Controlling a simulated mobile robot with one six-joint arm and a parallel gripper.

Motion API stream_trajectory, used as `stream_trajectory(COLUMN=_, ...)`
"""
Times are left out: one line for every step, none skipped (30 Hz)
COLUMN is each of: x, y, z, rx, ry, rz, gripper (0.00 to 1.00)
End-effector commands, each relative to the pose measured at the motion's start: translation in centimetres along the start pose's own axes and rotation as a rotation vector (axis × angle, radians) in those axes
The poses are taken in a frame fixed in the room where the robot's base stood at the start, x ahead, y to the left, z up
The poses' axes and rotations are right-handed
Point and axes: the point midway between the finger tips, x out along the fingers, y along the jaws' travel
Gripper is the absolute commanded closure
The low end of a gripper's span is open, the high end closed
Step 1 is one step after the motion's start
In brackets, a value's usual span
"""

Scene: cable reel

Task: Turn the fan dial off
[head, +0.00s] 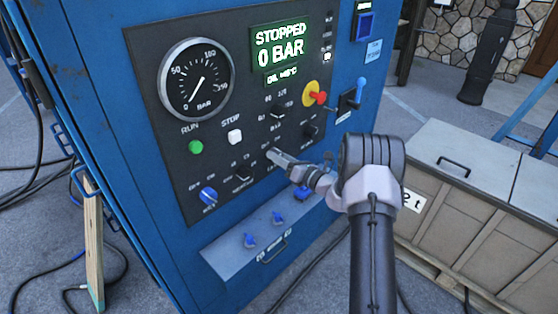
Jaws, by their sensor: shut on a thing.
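The blue machine's dark control panel (222,140) fills the middle of the head view. My gripper (276,156) is at the lower right of this panel, with its fingers pointing left at the panel face. It is shut on a small dial, taken to be the fan dial. The fingers hide that dial, so its pointer and setting cannot be seen. The small labels around it are too blurred to read.
Close by are a black dial (278,111), another black dial (310,131), a red-and-yellow knob (314,95) and a blue knob (208,195). The display (280,45) reads STOPPED, 0 BAR. A crate (470,215) stands to the right.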

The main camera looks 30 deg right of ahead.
Motion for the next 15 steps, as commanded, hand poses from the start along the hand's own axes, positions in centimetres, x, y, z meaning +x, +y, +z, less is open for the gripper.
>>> stream_trajectory(x=0.00, y=-0.15, z=-0.23, rx=-0.042, ry=-0.001, rz=0.000, gripper=1.00)
stream_trajectory(x=0.00, y=-0.16, z=-0.27, rx=-0.070, ry=-0.001, rz=0.000, gripper=1.00)
stream_trajectory(x=-0.01, y=-0.17, z=-0.30, rx=-0.108, ry=-0.001, rz=0.000, gripper=1.00)
stream_trajectory(x=-0.01, y=-0.16, z=-0.31, rx=-0.137, ry=-0.001, rz=0.000, gripper=1.00)
stream_trajectory(x=-0.01, y=-0.15, z=-0.30, rx=-0.165, ry=-0.001, rz=0.000, gripper=1.00)
stream_trajectory(x=-0.01, y=-0.15, z=-0.29, rx=-0.203, ry=-0.001, rz=0.000, gripper=1.00)
stream_trajectory(x=-0.01, y=-0.16, z=-0.31, rx=-0.231, ry=-0.001, rz=0.000, gripper=1.00)
stream_trajectory(x=-0.01, y=-0.16, z=-0.32, rx=-0.260, ry=-0.001, rz=0.000, gripper=1.00)
stream_trajectory(x=-0.01, y=-0.16, z=-0.31, rx=-0.298, ry=-0.002, rz=0.000, gripper=1.00)
stream_trajectory(x=0.00, y=-0.15, z=-0.29, rx=-0.327, ry=-0.002, rz=0.000, gripper=1.00)
stream_trajectory(x=0.00, y=-0.15, z=-0.29, rx=-0.355, ry=-0.002, rz=0.000, gripper=1.00)
stream_trajectory(x=-0.01, y=-0.16, z=-0.33, rx=-0.391, ry=-0.001, rz=0.000, gripper=1.00)
stream_trajectory(x=-0.01, y=-0.17, z=-0.35, rx=-0.417, ry=-0.001, rz=0.000, gripper=1.00)
stream_trajectory(x=-0.01, y=-0.16, z=-0.34, rx=-0.443, ry=-0.001, rz=0.000, gripper=1.00)
stream_trajectory(x=-0.01, y=-0.14, z=-0.33, rx=-0.477, ry=-0.001, rz=0.000, gripper=1.00)
